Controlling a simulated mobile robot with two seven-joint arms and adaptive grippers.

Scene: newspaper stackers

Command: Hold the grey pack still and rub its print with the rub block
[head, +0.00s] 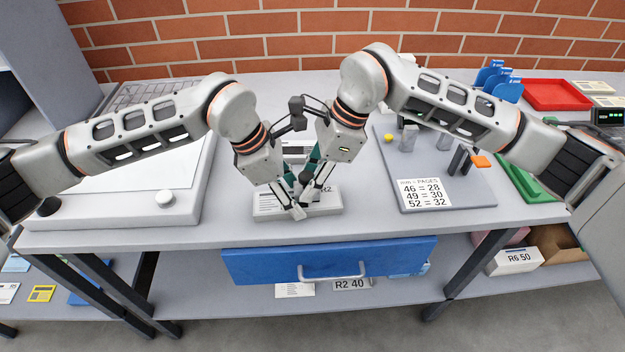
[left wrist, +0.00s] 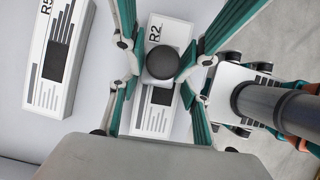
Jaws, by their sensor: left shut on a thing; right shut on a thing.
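The grey pack (head: 265,208), marked R2, lies near the front edge of the bench. In the left wrist view it (left wrist: 150,123) shows a white label, stripes and a dark square. My left gripper (head: 294,207) comes down from the left, shut across the pack's long sides. My right gripper (head: 309,184) comes from the right, shut on the rub block (left wrist: 161,64).
A second pack (left wrist: 60,62), marked R5, lies behind. A white platform (head: 120,212) stands left, a grey board (head: 470,190) with a number card stands right. A blue drawer (head: 260,267) hangs below the bench front. A red tray (head: 560,94) is at the back right.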

